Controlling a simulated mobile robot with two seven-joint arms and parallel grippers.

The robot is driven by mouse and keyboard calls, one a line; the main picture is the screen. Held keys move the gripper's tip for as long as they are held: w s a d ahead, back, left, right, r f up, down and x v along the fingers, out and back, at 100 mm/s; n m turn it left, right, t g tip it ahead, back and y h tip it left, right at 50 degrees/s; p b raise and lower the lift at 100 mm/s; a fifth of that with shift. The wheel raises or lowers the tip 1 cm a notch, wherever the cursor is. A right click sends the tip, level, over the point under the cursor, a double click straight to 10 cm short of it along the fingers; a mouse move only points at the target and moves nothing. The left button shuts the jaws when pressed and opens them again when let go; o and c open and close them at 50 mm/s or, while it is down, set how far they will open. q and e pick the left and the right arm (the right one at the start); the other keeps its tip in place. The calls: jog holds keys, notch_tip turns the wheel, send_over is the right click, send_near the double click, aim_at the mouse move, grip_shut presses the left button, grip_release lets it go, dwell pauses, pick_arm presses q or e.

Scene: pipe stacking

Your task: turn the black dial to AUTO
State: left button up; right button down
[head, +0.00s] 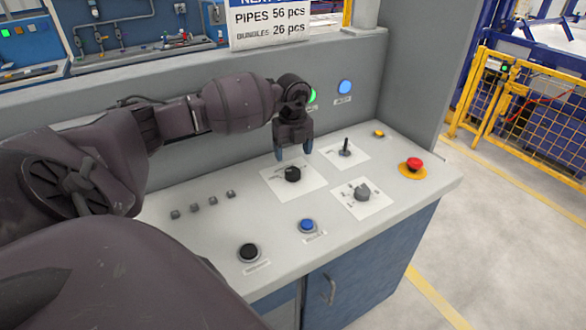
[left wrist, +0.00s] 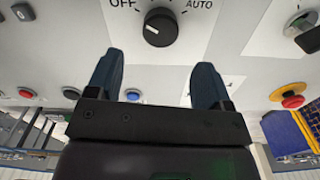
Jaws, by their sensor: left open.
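The black dial (head: 292,174) sits on a white label plate on the grey console. In the left wrist view the dial (left wrist: 161,27) shows at the top, with OFF printed to its left and AUTO to its right. A short white mark shows on its face, left of centre; its exact setting is hard to tell. My left gripper (head: 293,153) is open and empty, pointing down just above the dial. In the left wrist view its two blue fingers (left wrist: 159,65) are spread wide, apart from the dial. My right gripper is not in view.
A black lever (head: 345,148), a grey selector knob (head: 362,192), a red emergency button (head: 414,164), a blue button (head: 307,225) and a black button (head: 249,252) surround the dial. Several small switches (head: 203,202) lie to the left. The console's upright back panel (head: 240,143) stands behind.

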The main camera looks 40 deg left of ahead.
aim_at(293, 171)
pick_arm(q)
notch_tip(293, 171, down, 7)
jog(key=shift+r, duration=0.1)
dwell(0.3)
jog(key=c, duration=0.9)
